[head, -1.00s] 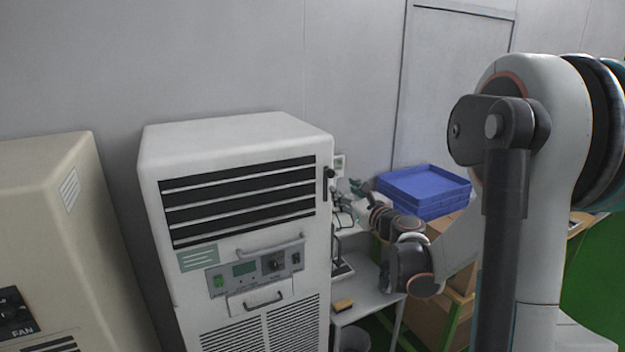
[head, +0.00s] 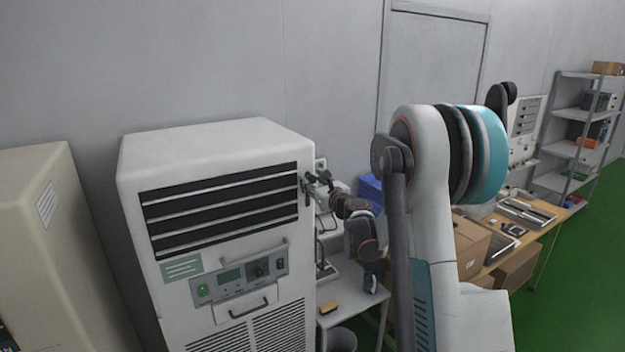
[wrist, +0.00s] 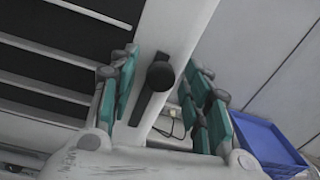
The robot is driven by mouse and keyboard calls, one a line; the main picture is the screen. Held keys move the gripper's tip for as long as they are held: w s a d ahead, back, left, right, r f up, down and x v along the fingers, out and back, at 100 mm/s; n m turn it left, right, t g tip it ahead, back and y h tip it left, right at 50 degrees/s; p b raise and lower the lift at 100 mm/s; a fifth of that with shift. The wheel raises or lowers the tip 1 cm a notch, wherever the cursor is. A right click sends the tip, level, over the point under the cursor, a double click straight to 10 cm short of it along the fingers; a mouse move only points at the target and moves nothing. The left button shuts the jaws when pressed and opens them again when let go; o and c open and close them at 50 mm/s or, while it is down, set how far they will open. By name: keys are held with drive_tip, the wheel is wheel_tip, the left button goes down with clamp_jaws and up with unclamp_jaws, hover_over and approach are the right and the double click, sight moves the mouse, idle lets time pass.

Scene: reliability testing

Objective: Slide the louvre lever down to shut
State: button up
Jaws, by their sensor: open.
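The white cabinet unit (head: 220,160) has a louvre grille (head: 220,210) with pale slats and wide dark gaps between them. The louvre lever shows in the wrist view as a round black knob (wrist: 160,76) on a dark slot along the white strip beside the grille. My gripper (wrist: 162,98) is open, with teal-padded fingers on either side of the knob and visible space around it. In the head view my gripper (head: 318,180) is at the unit's upper right front edge and partly hides the lever there.
A control panel (head: 240,277) and handles are below the grille. A beige cabinet (head: 45,240) stands at left. A small table (head: 350,297) and a blue crate (head: 370,192) are right of the unit; the crate also shows in the wrist view (wrist: 262,140).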

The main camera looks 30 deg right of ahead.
drive_tip(key=shift+w, duration=0.4)
drive_tip(key=shift+c, duration=0.3)
clamp_jaws()
drive_tip(key=shift+f, duration=0.1)
